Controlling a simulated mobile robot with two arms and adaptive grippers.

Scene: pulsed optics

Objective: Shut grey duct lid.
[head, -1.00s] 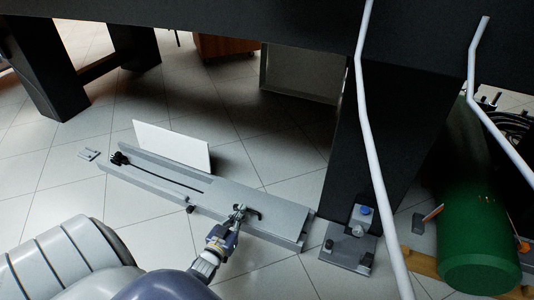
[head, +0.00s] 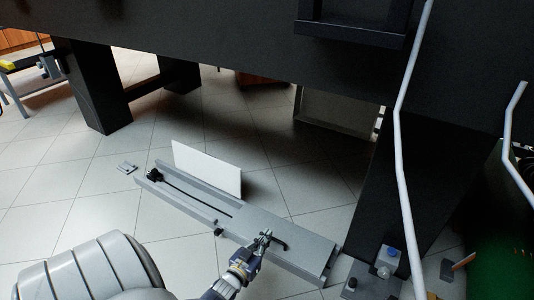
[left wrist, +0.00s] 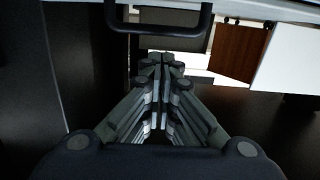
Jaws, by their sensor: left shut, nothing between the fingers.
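A long grey duct (head: 187,206) lies on the floor, running from upper left to lower right in the head view. Its grey lid (head: 302,248) covers the right part; the left part is open, with a black cable (head: 190,194) inside. The lid has a dark handle (head: 281,243). My left gripper (head: 266,235) is shut and empty at the handle's left side. In the left wrist view the closed fingers (left wrist: 160,75) are close to the handle bar (left wrist: 160,30); I cannot tell whether they touch it. My right gripper is not in view.
A white panel (head: 208,170) stands upright behind the duct. A black table leg (head: 378,190) rises beyond the duct's right end, near a grey device with a blue cap (head: 375,282). A green cylinder (head: 490,235) is at far right. A small grey piece (head: 127,167) lies on open tiles at left.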

